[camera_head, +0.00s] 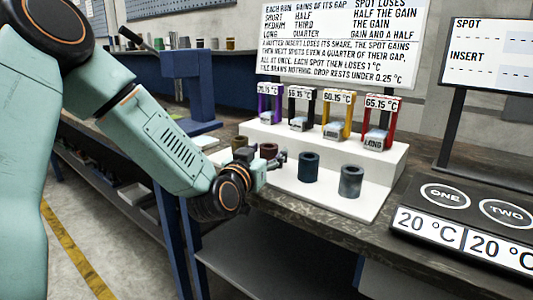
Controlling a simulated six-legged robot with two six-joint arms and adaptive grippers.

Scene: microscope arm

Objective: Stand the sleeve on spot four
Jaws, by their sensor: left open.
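Several short hollow sleeves stand on the white tray (330,200): an olive-brown sleeve (239,143), a red-brown sleeve (268,149), a dark blue sleeve (308,167) and a grey sleeve (351,182). Which one the task means cannot be told. My left gripper (276,161) is open and low over the tray, close to the red-brown sleeve and left of the blue one; whether it touches any sleeve is unclear. The dark spot plate (415,200) at the right shows spot one (444,196) and spot two (508,213). Spot four is not in view. My right gripper is not in view.
On the white step (390,157) stand purple (264,105), black (300,110), yellow (338,115) and red (380,122) holders with temperature tags. A rules board (340,40) stands behind, and a spot-and-insert board (488,55) at right. A blue microscope-like stand (190,85) is at left.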

